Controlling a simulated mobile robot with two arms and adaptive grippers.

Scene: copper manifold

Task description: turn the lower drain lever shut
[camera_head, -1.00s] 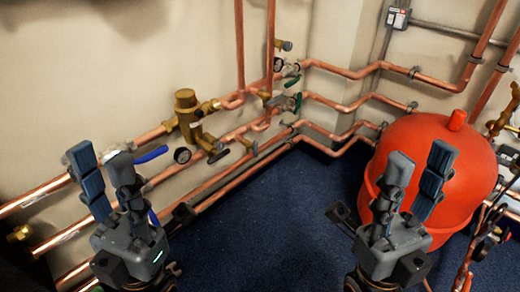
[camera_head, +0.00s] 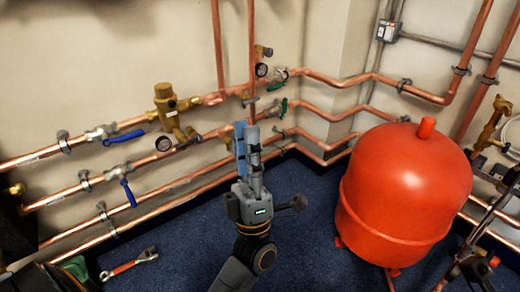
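Two levers with green handles sit on the copper pipes near the corner: the upper green lever (camera_head: 281,84) and the lower green lever (camera_head: 284,106). Two blue levers are on the left pipes: the upper blue lever (camera_head: 125,137) and the lower blue lever (camera_head: 128,193), which points downward. The frame does not label which is the drain lever. My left gripper (camera_head: 246,130) points up, in front of the lower pipes, left of and below the lower green lever. Its fingers overlap from this view, so the gap is unclear. I see no lever held.
A large red tank (camera_head: 405,190) stands to the right. A red-handled wrench (camera_head: 128,264) lies on the blue floor (camera_head: 185,240). Open floor lies between the pipes and the tank.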

